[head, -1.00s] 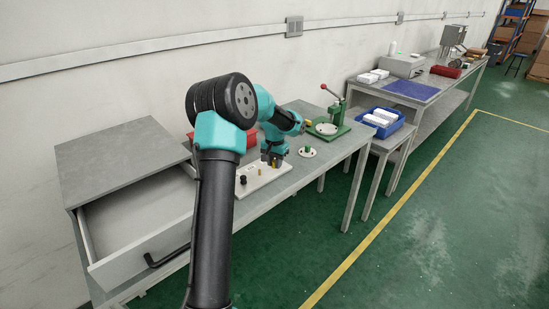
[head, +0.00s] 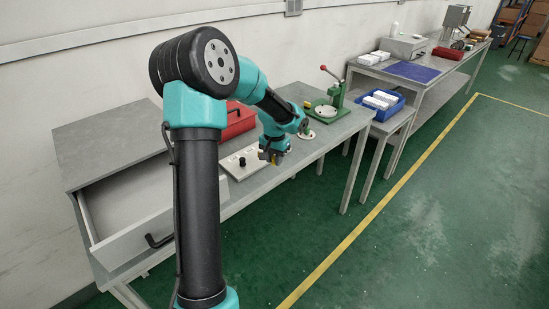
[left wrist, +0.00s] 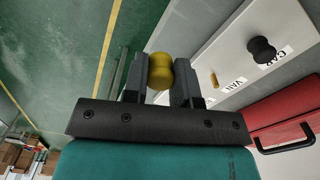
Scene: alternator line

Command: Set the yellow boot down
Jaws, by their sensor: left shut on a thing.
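My left gripper (head: 272,158) is shut on the yellow boot (left wrist: 160,71), which shows between its two fingers in the left wrist view. In the head view only a small bit of yellow shows at the fingertips. The gripper is beside the white labelled board (head: 246,169), off its right end near the table's front edge. The board carries a black boot (left wrist: 262,50) by the label CAR and a bare brass peg (left wrist: 213,80) by the label VAN. The held boot is apart from that peg. My right gripper is not in view.
A red toolbox (head: 238,122) stands behind the board. A green press (head: 330,108) and a round white plate (head: 306,133), partly hidden by my arm, are farther along the table. An open drawer (head: 130,215) is at left. A blue bin (head: 379,105) is at right.

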